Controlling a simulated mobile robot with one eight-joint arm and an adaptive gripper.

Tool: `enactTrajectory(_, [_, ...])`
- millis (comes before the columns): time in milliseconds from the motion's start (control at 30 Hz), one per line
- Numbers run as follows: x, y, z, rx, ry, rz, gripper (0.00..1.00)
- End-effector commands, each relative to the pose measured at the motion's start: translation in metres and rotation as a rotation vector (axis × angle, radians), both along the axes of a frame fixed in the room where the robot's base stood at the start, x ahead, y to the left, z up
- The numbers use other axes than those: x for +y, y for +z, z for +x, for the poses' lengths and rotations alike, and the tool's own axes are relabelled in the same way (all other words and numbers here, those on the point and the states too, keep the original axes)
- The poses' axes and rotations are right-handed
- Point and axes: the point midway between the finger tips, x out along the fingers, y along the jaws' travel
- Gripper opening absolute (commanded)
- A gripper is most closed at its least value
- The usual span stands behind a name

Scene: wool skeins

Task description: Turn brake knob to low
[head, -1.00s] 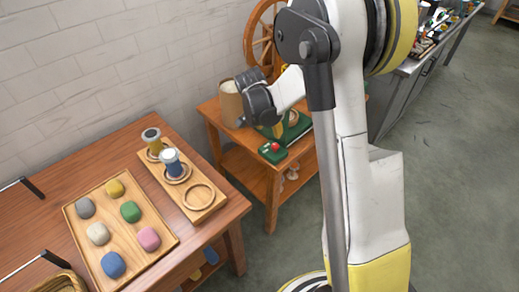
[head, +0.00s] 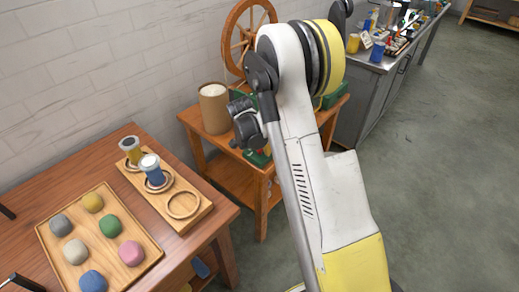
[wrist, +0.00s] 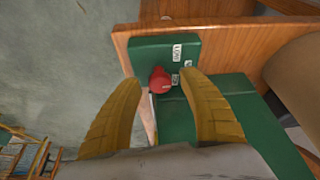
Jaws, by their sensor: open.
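The red brake knob (wrist: 160,80) sits on a green base (wrist: 150,50) in the wrist view. A white label reading LOW (wrist: 178,51) lies above and right of it, and another small label is just to its right. I cannot tell which mark the knob points to. My gripper (wrist: 158,77) is open, its two yellow fingers on either side of the knob, with no clear contact. In the head view part of the green base (head: 258,157) shows beside my wrist; my arm hides most of it, and the fingers are not clearly visible there.
The base stands on a small wooden table (head: 230,180) with a tan canister (head: 213,108) and a spinning wheel (head: 243,40) beside it. A larger table at left holds a tray of wool skeins (head: 60,262) and a spool board (head: 205,213). Grey floor is clear at right.

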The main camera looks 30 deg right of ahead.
Motion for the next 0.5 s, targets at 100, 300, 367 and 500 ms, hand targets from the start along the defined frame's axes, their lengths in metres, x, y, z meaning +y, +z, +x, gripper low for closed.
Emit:
enactTrajectory(100, [0.0000,0.0005,0.0000,0.000,0.000,0.000,0.49])
enactTrajectory(300, [0.0001,0.0006,0.0001,0.000,0.000,0.000,0.05])
enactTrajectory(367, [0.0001,0.0006,0.0001,0.000,0.000,0.000,0.00])
enactTrajectory(500, [0.0000,0.0005,0.0000,0.000,0.000,0.000,0.00])
